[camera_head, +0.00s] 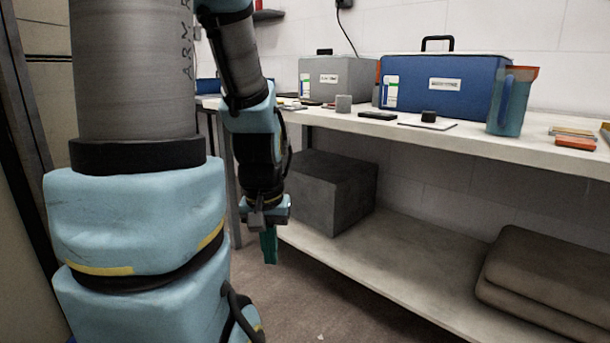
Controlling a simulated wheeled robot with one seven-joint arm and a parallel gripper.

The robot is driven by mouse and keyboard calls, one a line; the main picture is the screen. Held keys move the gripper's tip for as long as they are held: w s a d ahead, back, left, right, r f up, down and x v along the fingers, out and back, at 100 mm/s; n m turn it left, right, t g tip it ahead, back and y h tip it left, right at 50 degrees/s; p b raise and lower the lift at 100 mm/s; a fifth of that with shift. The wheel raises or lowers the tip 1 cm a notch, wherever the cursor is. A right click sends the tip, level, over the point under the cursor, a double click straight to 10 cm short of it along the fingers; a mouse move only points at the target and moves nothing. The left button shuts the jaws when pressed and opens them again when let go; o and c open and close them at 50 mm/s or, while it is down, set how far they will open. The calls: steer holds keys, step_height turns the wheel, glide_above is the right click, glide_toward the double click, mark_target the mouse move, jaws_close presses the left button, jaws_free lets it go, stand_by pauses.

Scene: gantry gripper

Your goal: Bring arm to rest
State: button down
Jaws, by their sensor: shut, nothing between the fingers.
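My gripper (268,246) hangs at the end of my arm, pointing down, left of the middle of the head view. Its green fingers are together, with nothing seen between them. It is in front of the workbench (480,144), below the level of the top and apart from it. My arm's large grey and light blue links fill the left of the view and hide what is behind them.
On the bench stand a grey box (330,80), a blue box (425,84), a bluish jug (510,102) and small flat items. The lower shelf (400,270) carries a dark grey block (335,190) and folded brown bundles (545,280). Bare floor (290,310) lies below my gripper.

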step_height(320, 180, up, 34)
steer(key=p, duration=3.2)
steer(key=c, duration=1.6)
jaws_free()
